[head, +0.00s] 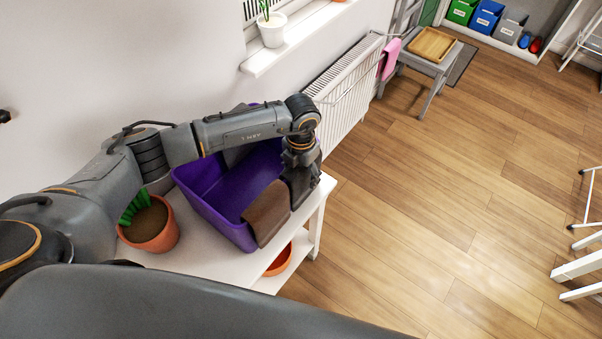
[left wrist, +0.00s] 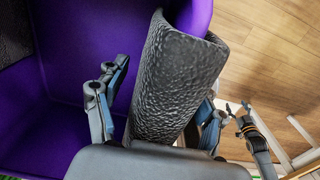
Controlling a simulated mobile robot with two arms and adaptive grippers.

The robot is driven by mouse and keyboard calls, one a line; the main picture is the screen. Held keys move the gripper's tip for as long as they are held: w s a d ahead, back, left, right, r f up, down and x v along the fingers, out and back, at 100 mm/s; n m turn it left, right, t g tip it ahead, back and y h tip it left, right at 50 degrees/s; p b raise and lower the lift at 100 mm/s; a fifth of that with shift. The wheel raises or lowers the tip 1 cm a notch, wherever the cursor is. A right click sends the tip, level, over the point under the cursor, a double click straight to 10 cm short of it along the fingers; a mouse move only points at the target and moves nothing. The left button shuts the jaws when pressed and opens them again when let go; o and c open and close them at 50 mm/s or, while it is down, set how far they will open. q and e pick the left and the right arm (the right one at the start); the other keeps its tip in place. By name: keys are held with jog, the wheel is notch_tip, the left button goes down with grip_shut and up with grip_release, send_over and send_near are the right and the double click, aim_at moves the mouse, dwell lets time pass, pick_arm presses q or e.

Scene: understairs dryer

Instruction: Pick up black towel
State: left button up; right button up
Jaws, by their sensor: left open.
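The black towel (left wrist: 178,75), dark and textured, hangs folded over the rim of a purple bin (left wrist: 75,130). In the head view the black towel (head: 301,190) is at the bin's right side, partly hidden by my left gripper (head: 303,165). In the left wrist view my left gripper (left wrist: 158,110) is open around the towel, one finger on the bin's inner side and the other on its outer side. I cannot tell whether the fingers touch the cloth.
The purple bin (head: 205,180) stands on a white table (head: 190,258). A brown towel (head: 267,213) hangs over its near rim, beside the black one. A potted cactus (head: 150,225) stands to the left. A radiator (head: 345,95) is behind; wooden floor on the right is open.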

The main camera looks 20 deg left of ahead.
pick_arm(q)
jog(key=shift+f, duration=0.1)
jog(key=c, duration=1.2)
jog(key=shift+c, duration=0.3)
pick_arm(e)
jog(key=shift+s+a, duration=0.2)
jog(key=shift+s, duration=0.3)
pick_arm(q)
jog(key=shift+r, duration=0.2)
pick_arm(e)
jog(key=shift+w+f, duration=0.1)
pick_arm(q)
jog(key=shift+r, duration=0.2)
notch_tip(320, 180, up, 27)
jog(key=b, duration=0.7)
jog(key=shift+r, duration=0.2)
pick_arm(e)
notch_tip(320, 180, down, 7)
jog(key=shift+d, duration=0.15)
